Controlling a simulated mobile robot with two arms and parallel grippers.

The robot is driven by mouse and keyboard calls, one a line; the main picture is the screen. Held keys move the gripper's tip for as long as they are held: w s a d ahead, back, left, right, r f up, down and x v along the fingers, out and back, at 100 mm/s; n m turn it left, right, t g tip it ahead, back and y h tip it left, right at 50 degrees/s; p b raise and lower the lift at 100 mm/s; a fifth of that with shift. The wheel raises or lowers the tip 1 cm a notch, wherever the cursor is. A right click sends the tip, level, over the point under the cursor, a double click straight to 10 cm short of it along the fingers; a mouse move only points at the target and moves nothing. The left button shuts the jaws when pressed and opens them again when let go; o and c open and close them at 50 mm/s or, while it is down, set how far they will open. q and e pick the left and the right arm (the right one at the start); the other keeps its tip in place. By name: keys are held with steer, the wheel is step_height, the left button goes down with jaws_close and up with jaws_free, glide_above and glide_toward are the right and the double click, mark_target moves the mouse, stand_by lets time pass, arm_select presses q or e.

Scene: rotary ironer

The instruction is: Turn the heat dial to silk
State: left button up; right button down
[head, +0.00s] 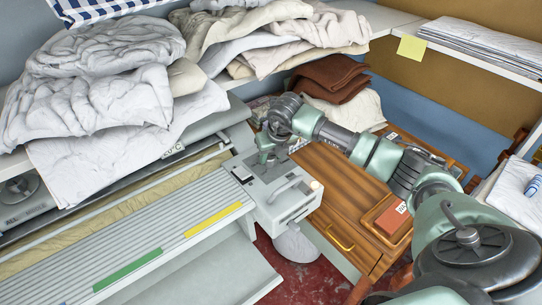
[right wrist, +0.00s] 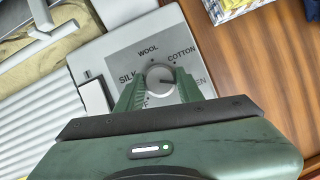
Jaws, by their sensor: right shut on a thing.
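A small dark mark on the knob appears to point right, toward that last word. My right gripper (right wrist: 158,88) has its green fingers on both sides of the knob, shut on it. In the head view the right gripper (head: 266,152) is over the ironer's end housing (head: 285,196), and the dial is hidden. My left gripper is out of view.
Crumpled linens (head: 105,85) lie piled behind and left of the ironer. A slatted feed board (head: 130,245) with green and yellow strips stretches left.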

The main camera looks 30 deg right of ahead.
steer(key=shift+r, duration=0.1)
stand_by(0.3)
steer(key=c, duration=0.9)
jaws_free()
steer(key=shift+r, duration=0.1)
steer(key=b+v, duration=0.1)
steer(key=v, duration=0.6)
steer(key=shift+r+b, duration=0.25)
steer(key=shift+b, duration=0.15)
steer(key=shift+s, duration=0.15)
